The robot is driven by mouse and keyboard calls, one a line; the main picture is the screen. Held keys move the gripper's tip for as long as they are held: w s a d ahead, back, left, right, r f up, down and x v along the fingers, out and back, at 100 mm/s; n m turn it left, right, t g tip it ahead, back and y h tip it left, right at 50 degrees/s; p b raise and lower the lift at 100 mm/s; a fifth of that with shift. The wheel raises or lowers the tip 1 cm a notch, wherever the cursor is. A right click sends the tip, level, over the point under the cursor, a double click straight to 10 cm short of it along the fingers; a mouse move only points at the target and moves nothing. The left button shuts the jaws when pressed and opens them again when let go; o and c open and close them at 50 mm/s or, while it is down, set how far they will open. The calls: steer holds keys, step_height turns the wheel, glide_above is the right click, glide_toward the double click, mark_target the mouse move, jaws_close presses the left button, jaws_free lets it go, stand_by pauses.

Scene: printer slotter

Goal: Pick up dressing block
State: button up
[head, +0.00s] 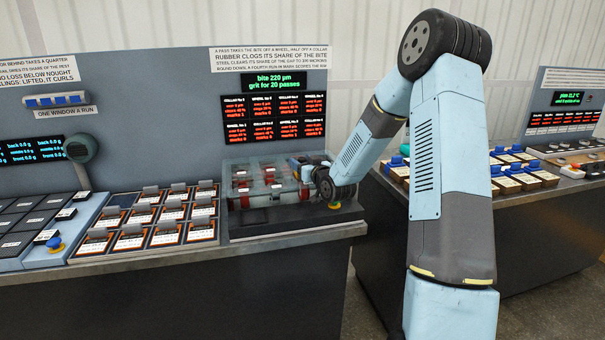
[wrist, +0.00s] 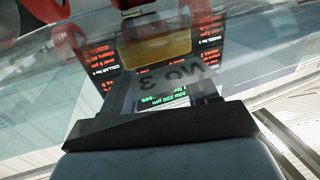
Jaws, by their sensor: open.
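My gripper (head: 308,172) reaches the clear-sided case (head: 262,180) on the middle bench from its right end. It is open; its fingertips are small and partly hidden by my wrist in the head view. In the wrist view a dark bar (wrist: 160,126) crosses the bottom, with a clear panel marked "No 3" (wrist: 170,82) beyond it. An amber block-like piece (wrist: 155,50) shows past the panel, apart from the bar. I cannot tell for certain which thing is the dressing block. Nothing is visibly held.
Red rollers (head: 285,193) lie inside the case. A rack of labelled tiles (head: 164,236) stands left of it. A dark display (head: 274,118) is on the wall behind. The right bench holds several blue-topped blocks (head: 508,172). Bare floor (head: 545,290) lies at lower right.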

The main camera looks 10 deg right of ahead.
steer(key=shift+w, duration=0.2)
steer(key=shift+c, duration=0.3)
jaws_close()
